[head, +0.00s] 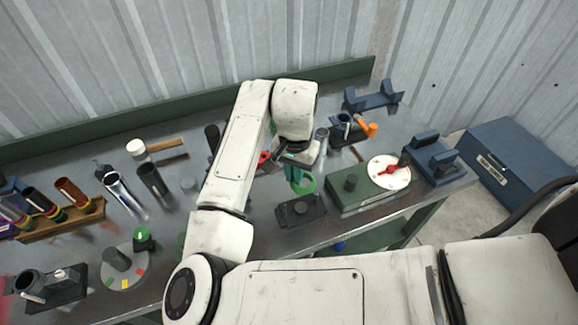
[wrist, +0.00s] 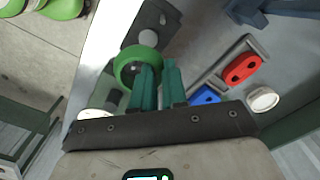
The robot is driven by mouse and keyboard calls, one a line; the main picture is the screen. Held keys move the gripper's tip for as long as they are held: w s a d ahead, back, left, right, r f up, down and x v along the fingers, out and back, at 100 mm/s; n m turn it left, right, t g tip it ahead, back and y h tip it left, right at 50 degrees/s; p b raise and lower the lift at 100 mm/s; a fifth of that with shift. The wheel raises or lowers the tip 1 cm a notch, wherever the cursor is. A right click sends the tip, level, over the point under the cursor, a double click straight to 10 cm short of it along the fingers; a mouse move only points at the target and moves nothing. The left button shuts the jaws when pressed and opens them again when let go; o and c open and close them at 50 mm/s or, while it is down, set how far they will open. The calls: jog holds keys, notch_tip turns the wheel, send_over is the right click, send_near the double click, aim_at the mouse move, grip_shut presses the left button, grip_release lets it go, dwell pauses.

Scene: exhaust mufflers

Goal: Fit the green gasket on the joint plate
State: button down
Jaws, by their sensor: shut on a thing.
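The green gasket (head: 309,186) is a ring held at its edge in my gripper (head: 295,174). In the wrist view the gasket (wrist: 122,68) sits at the tips of the green fingers of my gripper (wrist: 158,66), to their left. A dark plate (head: 315,213), which looks like the joint plate, lies on the bench just below the gasket in the head view. In the wrist view this plate (wrist: 158,14) shows beyond the ring, with a round grey top (wrist: 148,38) close to the ring's far edge. The ring looks apart from the plate; the exact gap is unclear.
A red gasket (wrist: 240,69) and a blue gasket (wrist: 205,96) lie by a grey holder right of my fingers. A green block with a white dial (head: 389,172) stands right of the plate. A round turntable (head: 125,266) is at left. The bench's front edge is close.

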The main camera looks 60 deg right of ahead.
jog(key=shift+p, duration=0.35)
jog(key=b, duration=0.4)
send_over(294, 207)
jog(key=shift+w+f, duration=0.1)
jog(key=shift+f, duration=3.15)
jog(key=shift+f+b, duration=0.25)
jog(key=shift+b, duration=0.05)
jog(key=shift+f, duration=0.35)
jog(key=shift+f+b, duration=1.5)
jog(key=shift+f, duration=0.45)
jog(key=c, duration=1.2)
grip_release()
jog(key=shift+o, duration=0.5)
